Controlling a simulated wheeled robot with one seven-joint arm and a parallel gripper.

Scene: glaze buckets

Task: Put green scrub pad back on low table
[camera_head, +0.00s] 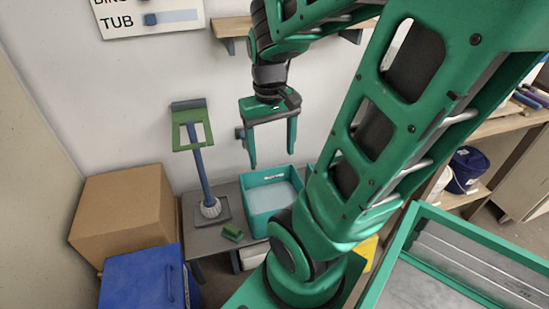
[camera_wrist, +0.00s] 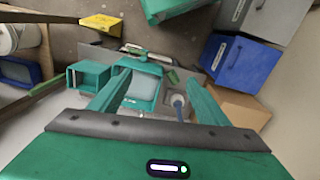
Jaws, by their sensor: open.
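The green scrub pad (camera_head: 233,232) lies on the grey low table (camera_head: 203,242), near its front edge, between the brush stand and the teal tub. It shows as a small green block in the wrist view (camera_wrist: 173,77). My gripper (camera_head: 272,160) is open and empty, with its fingers pointing down, well above the table and roughly over the tub. In the wrist view, both fingers (camera_wrist: 160,82) are spread apart with nothing between them. The pad is apart from my gripper.
The teal tub (camera_head: 272,202) holds pale liquid. A blue-handled brush (camera_head: 203,178) stands upright left of the pad. A cardboard box (camera_head: 125,208) and a blue bin (camera_head: 145,277) stand at the left. A wall shelf (camera_head: 230,27) is above; shelving with a dark blue bucket (camera_head: 467,170) is at right.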

